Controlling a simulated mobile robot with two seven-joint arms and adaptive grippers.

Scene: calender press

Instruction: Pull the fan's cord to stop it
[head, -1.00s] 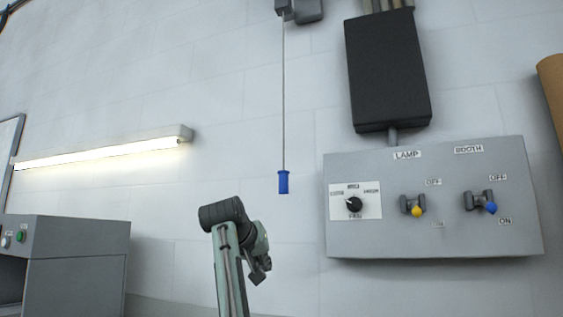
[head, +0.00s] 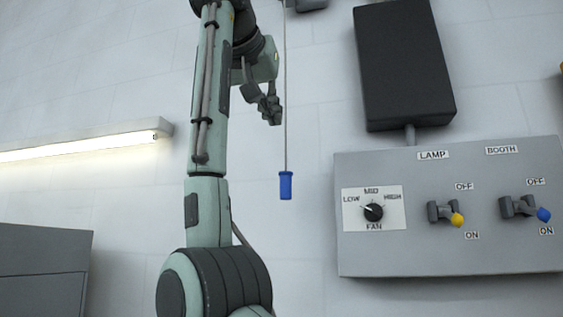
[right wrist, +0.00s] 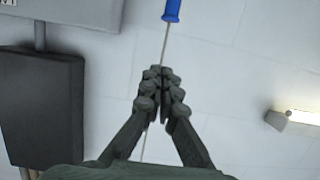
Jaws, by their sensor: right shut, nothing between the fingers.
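A thin cord (head: 285,135) hangs down in the head view and ends in a blue handle (head: 286,186). The handle also shows at the top of the right wrist view (right wrist: 172,11). My right gripper (head: 274,117) is beside the cord, just left of it and above the handle. In the right wrist view its fingers (right wrist: 161,73) are together, and the cord runs behind them. Nothing is between them; I cannot tell whether they touch the cord. The fan itself is not in view. My left gripper is not in view.
A grey panel (head: 350,255) at the right carries a fan dial (head: 373,211), with its pointer towards LOW, and lamp (head: 440,212) and booth (head: 519,207) switches. A black box (head: 404,65) is above it. A lit tube (head: 80,147) is on the left wall.

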